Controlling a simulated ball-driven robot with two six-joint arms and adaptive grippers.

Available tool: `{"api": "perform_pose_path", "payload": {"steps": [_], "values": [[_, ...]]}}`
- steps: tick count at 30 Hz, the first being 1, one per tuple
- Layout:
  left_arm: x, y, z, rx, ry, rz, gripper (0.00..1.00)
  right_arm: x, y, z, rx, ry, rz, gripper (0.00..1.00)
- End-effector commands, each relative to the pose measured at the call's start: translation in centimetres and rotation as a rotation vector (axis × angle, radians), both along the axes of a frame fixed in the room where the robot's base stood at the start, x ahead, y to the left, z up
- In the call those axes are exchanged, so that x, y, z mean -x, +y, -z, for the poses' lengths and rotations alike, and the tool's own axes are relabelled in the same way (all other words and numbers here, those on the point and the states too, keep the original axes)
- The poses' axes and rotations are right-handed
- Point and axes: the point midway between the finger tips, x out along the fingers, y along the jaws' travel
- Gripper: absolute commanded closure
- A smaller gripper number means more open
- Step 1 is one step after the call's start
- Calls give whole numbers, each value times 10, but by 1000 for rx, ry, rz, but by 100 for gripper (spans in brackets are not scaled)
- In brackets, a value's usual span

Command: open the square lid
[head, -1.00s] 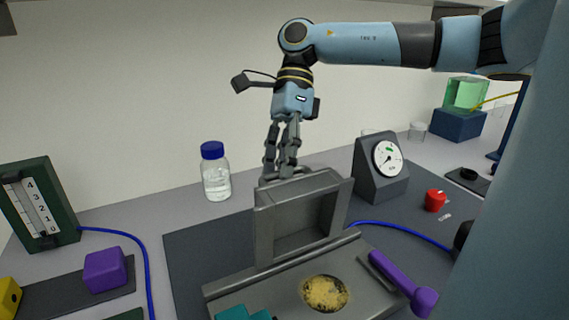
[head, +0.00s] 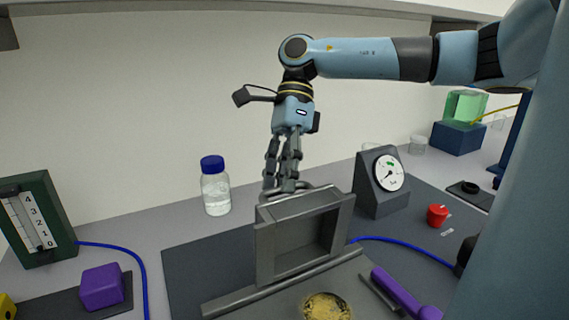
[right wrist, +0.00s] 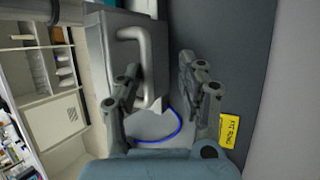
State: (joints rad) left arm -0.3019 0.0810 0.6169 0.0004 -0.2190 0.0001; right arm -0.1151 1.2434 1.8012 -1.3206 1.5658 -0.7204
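The square grey lid (head: 264,248) stands raised on its hinge bar at the back of the grey box, its hollow inner side facing the head camera. Its bar handle sits on the far side and shows in the right wrist view (right wrist: 150,62). My right gripper (head: 284,184) hangs pointing down behind the lid's top edge, by the handle. In the right wrist view my right gripper's fingers (right wrist: 160,75) are spread apart, with the handle next to the left finger. I cannot tell whether that finger touches it. My left gripper is not in view.
A dish of yellow grains (head: 326,307) and a purple-handled tool (head: 395,290) lie in front of the hinge. A gauge (head: 381,185) and red knob (head: 437,215) are right. A blue-capped bottle (head: 215,188) stands left behind. A purple block (head: 101,287) lies far left.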

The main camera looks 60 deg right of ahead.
Motion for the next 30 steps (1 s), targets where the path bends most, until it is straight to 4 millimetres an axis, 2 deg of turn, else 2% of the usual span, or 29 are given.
{"api": "perform_pose_path", "payload": {"steps": [9, 24, 30], "values": [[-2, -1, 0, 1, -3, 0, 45, -8, -29, -43, 8, -3, 3, 64], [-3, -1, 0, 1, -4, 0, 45, -36, -123, -40, -1, -8, 6, 64], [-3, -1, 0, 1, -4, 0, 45, -39, -138, -39, 0, -5, 3, 64]]}}
